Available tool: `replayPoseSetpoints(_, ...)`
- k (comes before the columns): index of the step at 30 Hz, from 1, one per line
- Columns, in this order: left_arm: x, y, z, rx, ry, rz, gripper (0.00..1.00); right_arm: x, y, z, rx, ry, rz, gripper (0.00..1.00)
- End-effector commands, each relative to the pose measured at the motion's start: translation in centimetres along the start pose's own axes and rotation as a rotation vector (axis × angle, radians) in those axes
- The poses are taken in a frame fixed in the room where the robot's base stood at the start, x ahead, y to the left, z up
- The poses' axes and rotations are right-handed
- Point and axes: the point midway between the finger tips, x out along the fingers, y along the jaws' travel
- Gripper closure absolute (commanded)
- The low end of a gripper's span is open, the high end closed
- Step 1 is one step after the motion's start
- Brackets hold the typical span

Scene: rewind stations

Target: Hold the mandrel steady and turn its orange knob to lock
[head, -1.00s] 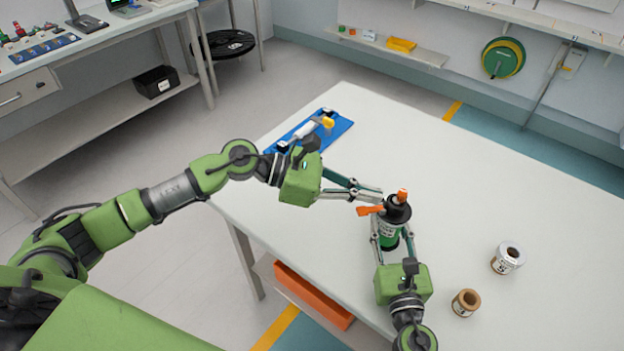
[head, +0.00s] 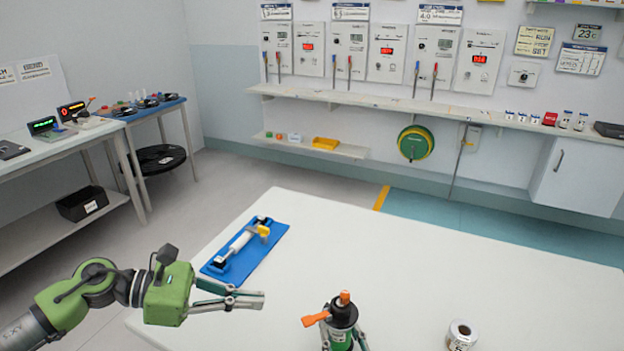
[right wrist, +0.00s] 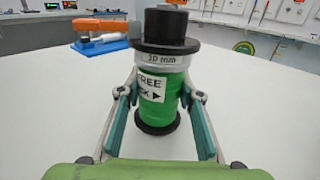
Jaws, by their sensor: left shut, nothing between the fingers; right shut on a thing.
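The mandrel (head: 342,317) stands upright on the white table at the bottom of the head view, with a green body and black top. An orange piece (head: 345,297) tops it, and an orange lever (head: 312,319) sticks out to the left. In the right wrist view the green body (right wrist: 152,112) carries a partly readable label with "FREE" and an arrow. My right gripper (right wrist: 160,100) is shut on the body, one finger on each side. My left gripper (head: 262,300) is shut and empty, left of the lever and apart from it.
A blue tray (head: 222,267) with a white tool lies at the table's left edge. A white roll (head: 461,335) stands to the right of the mandrel. The table (head: 430,250) is clear behind it. A wall shelf (head: 350,98) runs along the back.

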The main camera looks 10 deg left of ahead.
Motion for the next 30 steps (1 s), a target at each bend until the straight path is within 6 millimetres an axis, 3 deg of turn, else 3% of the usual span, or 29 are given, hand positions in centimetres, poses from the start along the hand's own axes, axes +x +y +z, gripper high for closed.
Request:
replayPoseSetpoints(1,0.0,0.0,0.0,0.0,0.0,0.0,1.0,-0.1,0.1,-0.4,0.002,0.006,0.003,0.95)
replayPoseSetpoints(2,0.0,0.0,0.0,0.0,0.0,0.0,1.0,-0.1,0.1,-0.4,0.002,0.007,0.003,0.61)
replayPoseSetpoints(3,0.0,0.0,0.0,0.0,0.0,0.0,1.0,-0.1,0.1,-0.4,0.002,0.006,0.003,0.51)
replayPoseSetpoints(4,0.0,0.0,0.0,0.0,0.0,0.0,1.0,-0.1,0.1,-0.3,0.002,0.006,0.002,0.47)
replayPoseSetpoints(17,0.1,0.0,0.0,0.0,0.0,0.0,1.0,-0.8,0.0,-0.2,-0.001,0.003,0.001,0.47)
replayPoseSetpoints(30,0.1,0.0,0.0,0.0,0.0,0.0,1.0,-9.3,0.1,-0.3,-0.001,0.006,0.003,0.47)
